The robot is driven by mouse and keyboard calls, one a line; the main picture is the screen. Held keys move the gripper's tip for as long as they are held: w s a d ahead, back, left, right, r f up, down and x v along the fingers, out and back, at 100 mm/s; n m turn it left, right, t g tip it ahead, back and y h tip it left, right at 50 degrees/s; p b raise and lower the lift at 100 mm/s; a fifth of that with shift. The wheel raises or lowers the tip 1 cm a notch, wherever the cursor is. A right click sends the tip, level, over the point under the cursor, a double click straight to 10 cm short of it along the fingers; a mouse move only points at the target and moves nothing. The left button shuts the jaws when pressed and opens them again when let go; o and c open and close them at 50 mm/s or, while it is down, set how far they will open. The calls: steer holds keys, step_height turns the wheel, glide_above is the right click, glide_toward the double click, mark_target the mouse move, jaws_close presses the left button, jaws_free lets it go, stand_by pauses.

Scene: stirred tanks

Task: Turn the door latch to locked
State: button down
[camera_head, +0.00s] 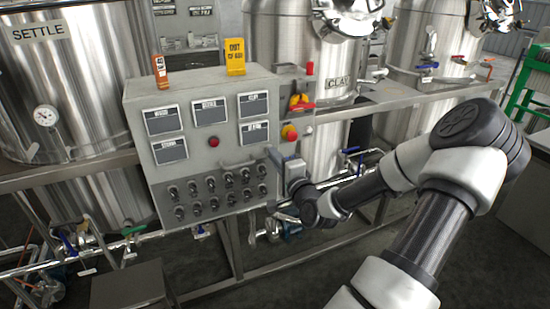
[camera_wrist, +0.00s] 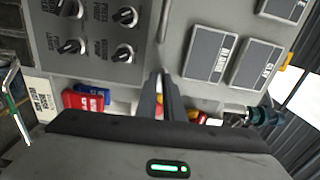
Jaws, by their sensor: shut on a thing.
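The grey control cabinet (camera_head: 205,150) stands in the middle of the head view. A pale bar-like handle (camera_head: 238,163) lies about level on its front door, between the screens and the knobs; I take it for the latch. In the wrist view the bar (camera_wrist: 163,22) runs up from near my fingertips. My gripper (camera_head: 271,154) is at the bar's right end, by the cabinet's right edge. In the wrist view my gripper (camera_wrist: 160,78) has its fingers close together, shut on the latch. The gripped part is hidden between the fingers.
Rows of black knobs (camera_head: 215,190) sit below the bar, with several screens (camera_head: 210,111) above it. A yellow-red switch (camera_head: 290,132) is just right of the cabinet. Pipes (camera_head: 365,170) and steel tanks (camera_head: 290,50) stand behind. Orange and yellow tags (camera_head: 234,57) stand on top.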

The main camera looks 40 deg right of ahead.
steer(key=shift+n, duration=0.3)
steer(key=shift+f+n+b, duration=0.1)
steer(key=shift+n+b, duration=6.35)
steer(key=shift+n, duration=2.25)
steer(key=c, duration=1.9)
jaws_free()
steer(key=shift+o, duration=0.2)
steer(key=shift+s, duration=0.1)
